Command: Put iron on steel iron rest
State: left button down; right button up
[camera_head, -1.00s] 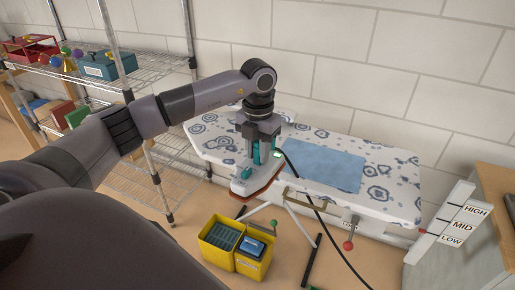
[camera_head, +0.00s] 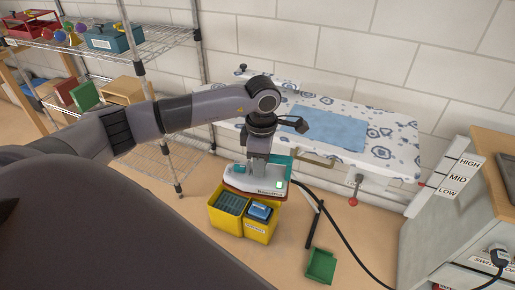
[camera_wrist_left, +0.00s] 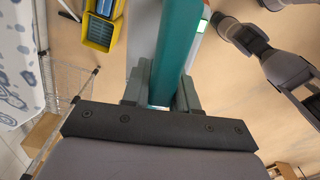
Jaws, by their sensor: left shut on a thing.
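The iron (camera_head: 238,180) is white and teal with a reddish-brown sole edge. In the head view it hangs in front of the ironing board, just above the yellow bins in the picture. My left gripper (camera_head: 258,165) is shut on its teal handle from above. The handle (camera_wrist_left: 178,50) fills the middle of the left wrist view between my fingers. A small metal bracket (camera_head: 315,160) at the board's front edge may be the steel iron rest; I cannot tell for sure. My right gripper (camera_wrist_left: 243,36) appears at the upper right of the wrist view, its opening unclear.
The ironing board (camera_head: 395,150) has a blue cloth (camera_head: 325,130) on it. Two yellow bins (camera_head: 226,220) stand below. A green tray (camera_head: 320,266) lies on the floor. The black cord (camera_head: 340,226) runs right to the cabinet (camera_head: 470,215). Wire shelves (camera_head: 150,45) stand left.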

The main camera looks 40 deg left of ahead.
aim_at(265, 197)
pick_arm(q)
jog(key=s+d+f+m, duration=0.1)
jog(key=m, duration=0.2)
jog(key=s+d+f+m, duration=0.1)
jog(key=m, duration=0.2)
jog(key=s+d+f+m, duration=0.1)
jog(key=d+m, duration=0.1)
jog(key=m, duration=0.1)
jog(key=shift+f+m, duration=0.3)
pick_arm(e)
jog(key=c, duration=0.5)
pick_arm(q)
jog(key=s+d+f+m, duration=0.4)
jog(key=s+d+m, duration=0.1)
jog(key=m, duration=0.9)
jog(key=shift+s+d, duration=0.25)
jog(key=shift+d, duration=0.2)
pick_arm(e)
jog(key=shift+d, duration=0.25)
jog(key=shift+c, duration=0.2)
